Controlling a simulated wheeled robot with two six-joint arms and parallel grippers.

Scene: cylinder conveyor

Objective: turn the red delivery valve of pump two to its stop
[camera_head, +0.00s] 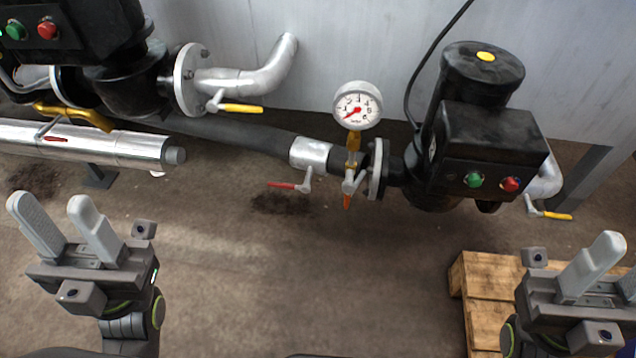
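A valve with a red lever (283,186) sits under the silver collar of the dark hose, left of the right-hand pump (470,130). The lever points left, roughly level, along the hose. Another small red lever (57,138) lies along the silver pipe at the far left. No pump number is legible. My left gripper (48,203) is open and empty, at lower left, well away from the red lever by the right-hand pump. My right gripper (622,258) is at the lower right edge, partly cut off; its fingers look apart and nothing shows between them.
Yellow levers are on the left pump's pipe (242,108) and right of the right-hand pump (557,215). A wooden pallet (484,270) lies at lower right. The middle floor is clear.

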